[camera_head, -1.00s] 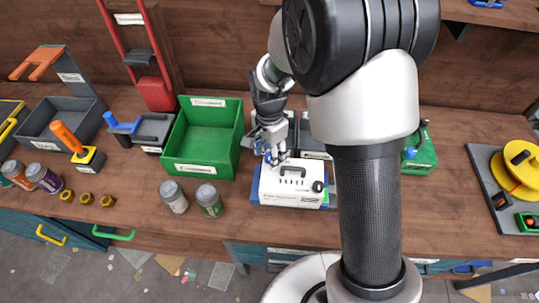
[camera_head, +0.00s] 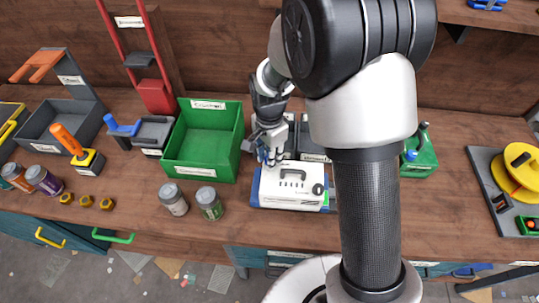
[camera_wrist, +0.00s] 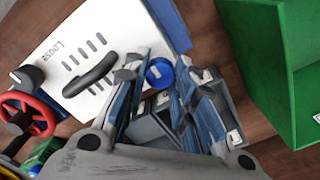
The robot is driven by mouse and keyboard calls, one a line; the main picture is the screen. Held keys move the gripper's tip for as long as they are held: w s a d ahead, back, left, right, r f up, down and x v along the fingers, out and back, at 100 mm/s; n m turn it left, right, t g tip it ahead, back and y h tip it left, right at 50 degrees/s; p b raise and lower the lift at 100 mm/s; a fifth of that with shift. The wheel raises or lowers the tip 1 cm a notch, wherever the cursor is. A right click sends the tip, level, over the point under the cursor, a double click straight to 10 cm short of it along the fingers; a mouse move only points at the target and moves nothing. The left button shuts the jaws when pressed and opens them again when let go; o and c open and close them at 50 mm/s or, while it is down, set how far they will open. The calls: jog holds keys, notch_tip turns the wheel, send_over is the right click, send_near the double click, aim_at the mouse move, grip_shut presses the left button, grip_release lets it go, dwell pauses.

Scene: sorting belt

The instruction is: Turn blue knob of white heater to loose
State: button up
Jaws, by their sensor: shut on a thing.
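The white heater (camera_head: 292,188) stands at the front of the bench, partly behind my arm in the head view. The wrist view shows its white face (camera_wrist: 95,55) with a black handle, slots, the word LOOSE and a black knob (camera_wrist: 28,77). The blue knob (camera_wrist: 160,72) is at the heater's edge near the blue side. My gripper (camera_wrist: 166,68) is shut on the blue knob, with a finger on each side of it. In the head view my gripper (camera_head: 268,154) is at the heater's back left corner, and its fingers hide the knob.
A green bin (camera_head: 203,140) stands just left of my gripper. Two jars (camera_head: 173,198) are left of the heater. Grey boxes (camera_head: 312,138) stand behind it. A red wheel (camera_wrist: 28,115) shows beside the heater. Bare bench (camera_head: 135,190) lies farther left.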

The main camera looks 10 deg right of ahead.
grip_shut()
jog(key=n+p, duration=0.1)
jog(key=n, duration=0.2)
jog(key=shift+r, duration=0.1)
jog(key=n+p, duration=0.1)
jog(key=n, duration=0.3)
jog(key=shift+n+p, duration=0.3)
jog(key=shift+p, duration=0.1)
jog(key=n+p, duration=0.1)
jog(key=n, duration=0.2)
jog(key=shift+n, duration=0.3)
jog(key=n+p, duration=0.1)
jog(key=n, duration=0.3)
jog(key=shift+n, duration=0.3)
jog(key=n+p, duration=0.1)
jog(key=n, duration=1.1)
jog(key=shift+n+p, duration=0.3)
jog(key=shift+n, duration=0.1)
